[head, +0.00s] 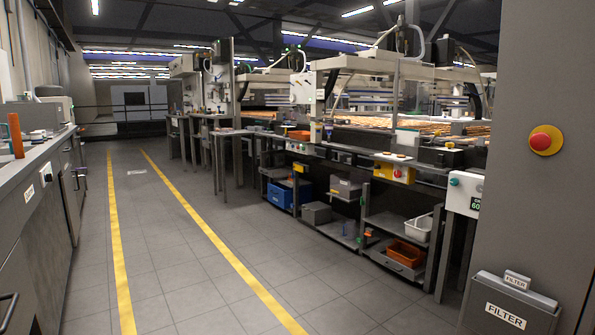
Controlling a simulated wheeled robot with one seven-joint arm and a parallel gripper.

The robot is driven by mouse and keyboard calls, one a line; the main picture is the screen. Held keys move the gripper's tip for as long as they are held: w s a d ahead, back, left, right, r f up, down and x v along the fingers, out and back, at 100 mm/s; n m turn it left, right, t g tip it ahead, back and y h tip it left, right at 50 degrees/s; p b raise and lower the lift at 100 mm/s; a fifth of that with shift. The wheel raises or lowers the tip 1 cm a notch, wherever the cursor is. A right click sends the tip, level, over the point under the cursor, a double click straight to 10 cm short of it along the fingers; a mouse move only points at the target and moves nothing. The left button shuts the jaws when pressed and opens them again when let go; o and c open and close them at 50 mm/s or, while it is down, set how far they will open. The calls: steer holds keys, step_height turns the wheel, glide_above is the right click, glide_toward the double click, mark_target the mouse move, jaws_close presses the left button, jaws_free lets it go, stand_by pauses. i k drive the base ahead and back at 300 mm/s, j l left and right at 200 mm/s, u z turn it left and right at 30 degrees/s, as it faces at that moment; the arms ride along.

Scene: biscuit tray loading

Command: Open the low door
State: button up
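Grey low cabinet fronts run under the counter on the left. The nearest low door (28,265) is cut off by the left edge and has a dark bar handle (9,308) at the bottom left corner. Farther along, another cabinet front (72,190) shows dark handles. All these fronts look shut. I cannot tell which one is the low door of the task. My gripper is not in view.
A grey tiled aisle (140,225) with two yellow lines is clear. Workbenches with shelves, a blue crate (279,196) and an orange bin (406,253) stand on the right. A grey cabinet (535,210) with a red button and a FILTER box (508,300) stand close at right.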

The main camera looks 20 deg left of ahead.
mark_target(296, 166)
steer(key=i+j+u, duration=0.5)
steer(key=i+u, duration=0.15)
steer(key=i, duration=0.15)
steer(key=i+j+u, duration=0.25)
steer(key=i, duration=0.75)
steer(key=i+u, duration=0.25)
steer(key=i, duration=0.8)
steer(key=i+j, duration=0.1)
steer(key=i, duration=0.95)
steer(key=i+j+z, duration=0.1)
steer(key=i, duration=1)
steer(key=i+z, duration=0.4)
steer(key=i+j+z, duration=0.25)
steer(key=i+z, duration=0.15)
steer(key=i, duration=0.15)
steer(key=i+j+z, duration=0.55)
steer(key=i, duration=0.4)
